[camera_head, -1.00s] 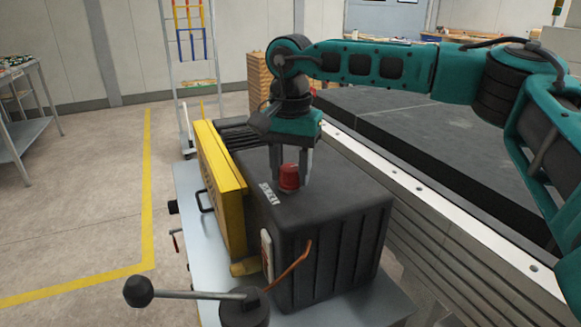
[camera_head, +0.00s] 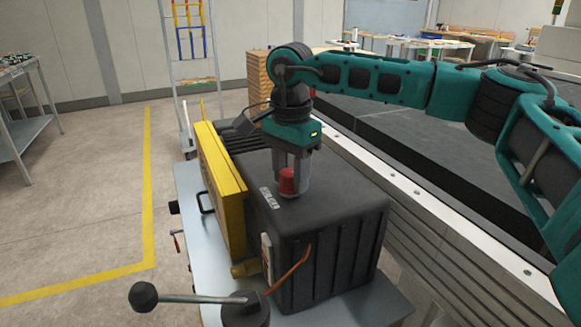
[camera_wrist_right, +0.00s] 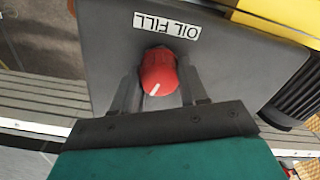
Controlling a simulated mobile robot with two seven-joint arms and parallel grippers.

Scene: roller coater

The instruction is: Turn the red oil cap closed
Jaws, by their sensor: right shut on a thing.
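The red oil cap (camera_head: 287,182) sits on top of the dark machine housing (camera_head: 335,200). In the right wrist view the cap (camera_wrist_right: 158,72) shows a white mark on its face, pointing toward the lower left, beside an upside-down "OIL FILL" label (camera_wrist_right: 167,25). My right gripper (camera_head: 291,180) comes down from above, with its fingers on either side of the cap, shut on it. The right wrist view also shows both fingers (camera_wrist_right: 160,90) against the cap's sides. My left gripper is not in view.
A yellow panel (camera_head: 220,180) stands along the housing's left side. A lever with a black knob (camera_head: 143,297) sticks out in front. A large dark bed with a pale metal edge (camera_head: 420,195) lies to the right.

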